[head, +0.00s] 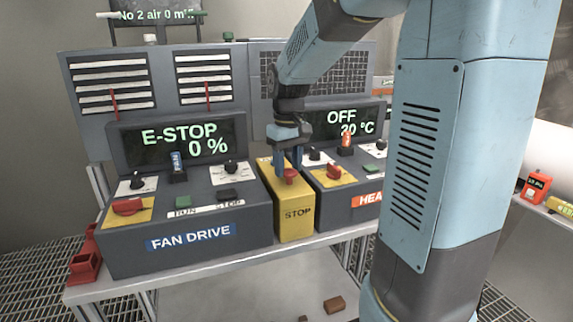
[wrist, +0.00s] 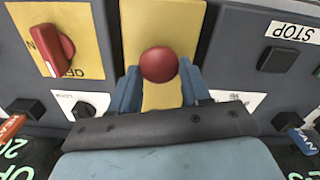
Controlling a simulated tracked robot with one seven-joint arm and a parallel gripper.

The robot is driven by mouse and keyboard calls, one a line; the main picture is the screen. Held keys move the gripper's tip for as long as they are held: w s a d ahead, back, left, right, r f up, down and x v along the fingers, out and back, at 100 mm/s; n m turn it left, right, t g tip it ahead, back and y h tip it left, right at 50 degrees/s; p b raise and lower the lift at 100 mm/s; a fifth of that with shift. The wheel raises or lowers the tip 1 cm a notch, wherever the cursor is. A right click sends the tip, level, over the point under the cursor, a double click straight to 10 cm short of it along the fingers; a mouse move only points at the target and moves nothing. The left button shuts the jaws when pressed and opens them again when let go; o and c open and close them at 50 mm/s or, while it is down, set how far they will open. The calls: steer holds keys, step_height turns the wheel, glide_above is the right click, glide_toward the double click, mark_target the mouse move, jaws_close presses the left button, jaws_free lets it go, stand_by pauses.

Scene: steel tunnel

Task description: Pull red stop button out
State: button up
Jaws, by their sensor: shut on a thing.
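The red stop button (head: 291,176) is a round mushroom head on top of the yellow STOP box (head: 296,215), which stands between two grey consoles. My gripper (head: 288,168) reaches down from above, with its blue fingers on either side of the button. In the wrist view the red button (wrist: 159,64) shows as a dome between the two finger ends (wrist: 160,82), and the gripper is shut on it. The button's stem is hidden. The fan drive display (head: 182,140) reads E-STOP and 0 %.
The fan drive console (head: 190,238) is close on the left and the heater console (head: 352,200) close on the right. Each has a red rotary switch (head: 128,207) and small knobs near my fingers. Red brackets (head: 85,262) sit at the bench's left end.

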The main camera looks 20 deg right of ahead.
mark_target(288, 170)
jaws_close()
steer(key=shift+r, duration=0.8)
steer(key=o, duration=1.2)
jaws_free()
step_height(288, 170, up, 14)
steer(key=shift+f, duration=0.15)
steer(key=s+f+m+t, duration=0.1)
steer(key=s+f+t, duration=0.1)
steer(key=s, duration=0.4)
steer(key=s+f+m+t, duration=0.1)
steer(key=s+f, duration=0.3)
steer(key=s, duration=0.3)
steer(key=s+f+m+t, duration=0.1)
steer(key=s+f+t, duration=0.1)
steer(key=s, duration=0.5)
steer(key=shift+s+a+f+t, duration=0.1)
steer(key=shift+f+t, duration=0.2)
steer(key=shift+f, duration=0.4)
